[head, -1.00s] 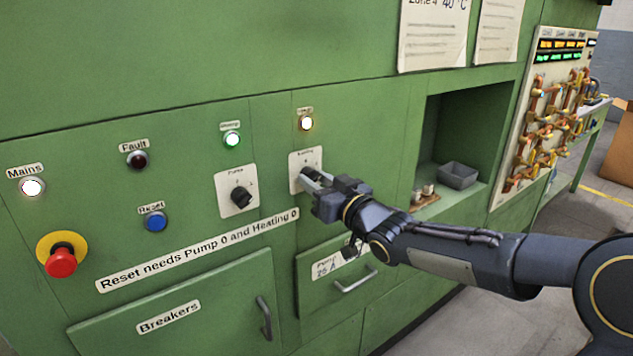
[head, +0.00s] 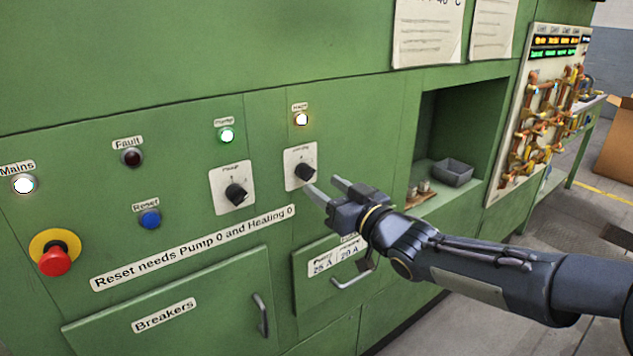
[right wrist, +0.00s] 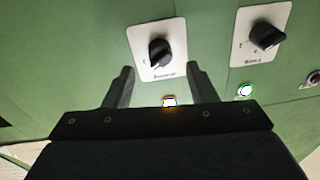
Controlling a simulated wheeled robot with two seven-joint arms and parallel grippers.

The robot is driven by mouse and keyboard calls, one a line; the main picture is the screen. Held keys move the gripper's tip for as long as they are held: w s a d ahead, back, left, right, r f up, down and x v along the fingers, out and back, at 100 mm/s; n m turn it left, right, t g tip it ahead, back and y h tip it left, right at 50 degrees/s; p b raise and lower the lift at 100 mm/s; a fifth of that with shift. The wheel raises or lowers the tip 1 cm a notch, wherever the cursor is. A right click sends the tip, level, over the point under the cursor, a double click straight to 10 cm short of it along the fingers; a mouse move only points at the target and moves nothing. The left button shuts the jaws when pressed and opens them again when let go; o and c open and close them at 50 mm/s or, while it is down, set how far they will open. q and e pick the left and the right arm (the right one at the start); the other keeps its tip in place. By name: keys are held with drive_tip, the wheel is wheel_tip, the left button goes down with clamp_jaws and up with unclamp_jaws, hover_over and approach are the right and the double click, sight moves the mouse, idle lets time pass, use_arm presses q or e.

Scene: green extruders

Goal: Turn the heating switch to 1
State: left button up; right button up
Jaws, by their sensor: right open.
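The heating switch (head: 305,172) is a black rotary knob on a white plate, right of the pump switch (head: 236,194). Its pointer leans to one side, and I cannot read which number it is at. The heat lamp (head: 302,119) above it glows whitish orange. My right gripper (head: 327,188) is open and empty, just in front of and to the lower right of the heating switch, apart from it. In the right wrist view the heating knob (right wrist: 161,52) shows beyond and between the two spread fingers (right wrist: 160,82). My left gripper is not in view.
The pump lamp (head: 227,135) is lit green and the mains lamp (head: 24,184) white. The fault lamp (head: 132,157) is dark. A red emergency button (head: 55,260) and a blue reset button (head: 150,219) are at left. A niche at right holds a grey bin (head: 452,173).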

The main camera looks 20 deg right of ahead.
drive_tip(key=v, duration=0.2)
drive_tip(key=shift+s+d, duration=0.1)
drive_tip(key=shift+s, duration=0.25)
drive_tip(key=s+d+f+m+g+h+p, duration=0.2)
drive_tip(key=s+f+m+g, duration=0.1)
drive_tip(key=s, duration=0.7)
drive_tip(key=s+d+f+m+g+h+p, duration=0.2)
drive_tip(key=s+f+g, duration=0.3)
drive_tip(key=s, duration=0.5)
drive_tip(key=shift+d+f+m+g+h+p, duration=0.35)
drive_tip(key=shift+f+m+g+h+p, duration=0.1)
drive_tip(key=shift+f+h, duration=0.35)
drive_tip(key=s+a+f+g, duration=0.1)
drive_tip(key=s, duration=0.1)
drive_tip(key=s+a+f+g+y, duration=0.1)
drive_tip(key=s, duration=0.2)
drive_tip(key=s+a+f+g+y, duration=0.1)
drive_tip(key=s+a, duration=0.1)
drive_tip(key=s, duration=0.1)
drive_tip(key=shift+s+a+n+p, duration=0.1)
drive_tip(key=shift+s+n+p, duration=0.1)
drive_tip(key=shift+n+p, duration=0.15)
drive_tip(key=shift+c, duration=0.2)
